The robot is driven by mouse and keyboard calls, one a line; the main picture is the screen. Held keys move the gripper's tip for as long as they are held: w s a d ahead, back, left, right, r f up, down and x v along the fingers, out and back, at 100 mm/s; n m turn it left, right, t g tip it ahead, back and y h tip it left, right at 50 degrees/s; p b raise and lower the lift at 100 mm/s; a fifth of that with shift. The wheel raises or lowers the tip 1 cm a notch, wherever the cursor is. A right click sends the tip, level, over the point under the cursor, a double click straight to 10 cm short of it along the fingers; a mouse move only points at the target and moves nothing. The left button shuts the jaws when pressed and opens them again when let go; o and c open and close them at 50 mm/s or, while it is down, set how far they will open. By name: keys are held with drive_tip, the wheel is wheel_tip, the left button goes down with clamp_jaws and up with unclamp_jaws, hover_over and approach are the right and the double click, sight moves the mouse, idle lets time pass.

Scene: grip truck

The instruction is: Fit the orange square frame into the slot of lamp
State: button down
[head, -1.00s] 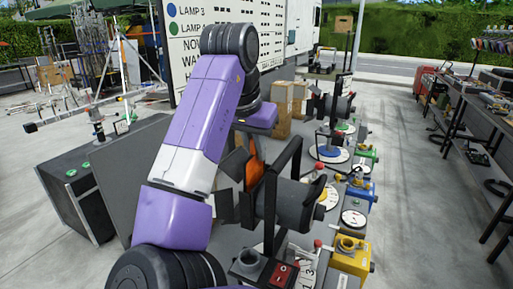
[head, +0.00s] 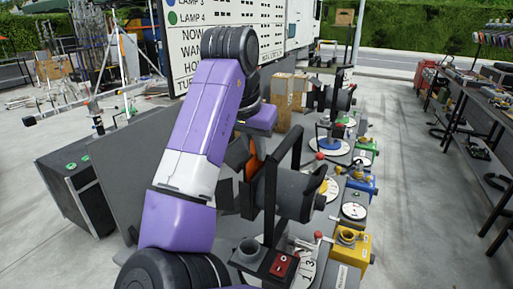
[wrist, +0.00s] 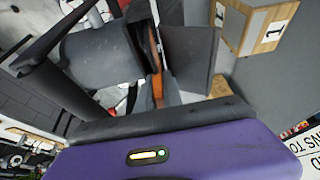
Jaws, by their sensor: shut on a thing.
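The lamp (head: 287,188) is a dark grey body in a black yoke with flat barn-door flaps at its front, left in the picture. The orange square frame (head: 254,160) shows as a narrow upright strip between the flaps and the lamp body. In the wrist view the frame (wrist: 156,62) stands edge-on in the gap beside the lamp's front (wrist: 100,52). My gripper (wrist: 158,92) is shut on the frame's near edge, just above the lamp. The frame's lower part is hidden, so I cannot tell how deep it sits in the slot.
A red switch box (head: 280,262) stands below the lamp. More lamps, dials and a yellow fixture (head: 350,245) line the bench to the right and behind. A lettered board (head: 215,40) rises at the back.

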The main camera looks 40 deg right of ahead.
sight(256, 161)
drive_tip(key=shift+f, duration=0.25)
drive_tip(key=shift+f, duration=0.35)
drive_tip(key=shift+f+b, duration=0.65)
drive_tip(key=shift+f, duration=0.5)
drive_tip(key=c, duration=1.4)
unclamp_jaws()
drive_tip(key=shift+r, duration=0.2)
drive_tip(key=shift+a+r, duration=0.1)
drive_tip(key=shift+r, duration=0.15)
drive_tip(key=v, duration=0.7)
drive_tip(key=shift+s+a, duration=0.1)
